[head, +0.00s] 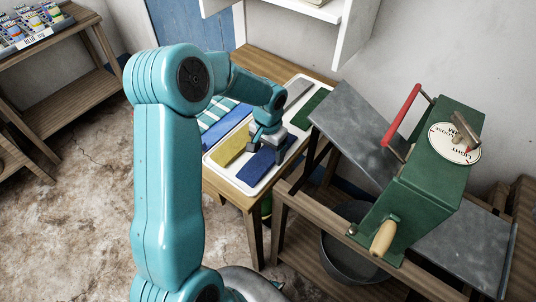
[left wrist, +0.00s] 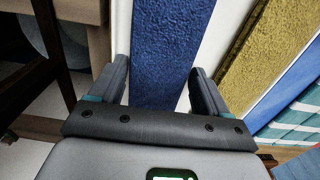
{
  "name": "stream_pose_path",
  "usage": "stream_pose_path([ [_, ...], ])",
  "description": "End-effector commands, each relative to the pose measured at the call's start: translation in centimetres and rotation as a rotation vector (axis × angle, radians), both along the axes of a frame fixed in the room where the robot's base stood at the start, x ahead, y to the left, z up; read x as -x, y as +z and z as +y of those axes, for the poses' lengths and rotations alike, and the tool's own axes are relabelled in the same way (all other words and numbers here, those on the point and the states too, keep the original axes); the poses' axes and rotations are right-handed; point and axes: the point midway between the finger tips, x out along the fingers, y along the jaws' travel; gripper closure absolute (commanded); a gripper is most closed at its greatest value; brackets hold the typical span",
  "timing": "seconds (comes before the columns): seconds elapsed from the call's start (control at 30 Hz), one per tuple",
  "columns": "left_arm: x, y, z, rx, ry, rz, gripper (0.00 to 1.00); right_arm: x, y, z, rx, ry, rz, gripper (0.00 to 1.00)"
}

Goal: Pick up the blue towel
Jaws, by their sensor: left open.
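The blue towel (head: 261,167) lies flat on a white tray (head: 243,190) on the wooden table. My left gripper (head: 268,146) is over it, pointing down, and hides part of it. In the left wrist view the blue towel (left wrist: 168,42) runs lengthwise between the two spread fingers of my left gripper (left wrist: 160,82). The fingers stand one on each side of it, with space between. Whether their tips touch the tray I cannot tell. My right gripper is not in view.
A yellow towel (head: 233,145) lies close beside the blue one, with grey (head: 298,91) and green (head: 314,106) ones behind. A striped teal cloth (head: 215,117) lies left of the tray. A green hand-cranked wringer (head: 430,170) and sloping grey board (head: 352,130) stand close on the right.

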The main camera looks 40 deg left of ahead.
Motion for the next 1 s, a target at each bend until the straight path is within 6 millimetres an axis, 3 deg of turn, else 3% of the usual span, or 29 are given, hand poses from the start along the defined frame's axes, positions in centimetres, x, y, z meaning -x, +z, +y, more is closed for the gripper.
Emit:
stream_pose_path([
  [0.13,0.0,0.0,0.0,0.000,0.000,0.000,0.23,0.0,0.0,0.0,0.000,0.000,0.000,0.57],
  [0.17,0.0,0.0,0.0,0.000,0.000,0.000,0.30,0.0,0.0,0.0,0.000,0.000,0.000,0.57],
  [0.3,0.0,0.0,0.0,0.000,0.000,0.000,0.74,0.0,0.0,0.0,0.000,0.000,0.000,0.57],
  [0.57,0.0,0.1,0.0,0.000,0.000,-0.001,0.74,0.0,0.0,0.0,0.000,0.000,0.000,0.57],
  [0.73,-0.1,1.3,0.0,-0.001,0.000,-0.002,0.74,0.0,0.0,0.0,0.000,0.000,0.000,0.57],
  [0.87,-0.1,3.5,0.1,-0.002,0.000,-0.006,0.74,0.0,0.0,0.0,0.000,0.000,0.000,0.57],
  [1.0,-0.1,7.3,0.1,-0.003,0.001,-0.008,0.74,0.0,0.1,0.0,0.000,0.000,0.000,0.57],
])
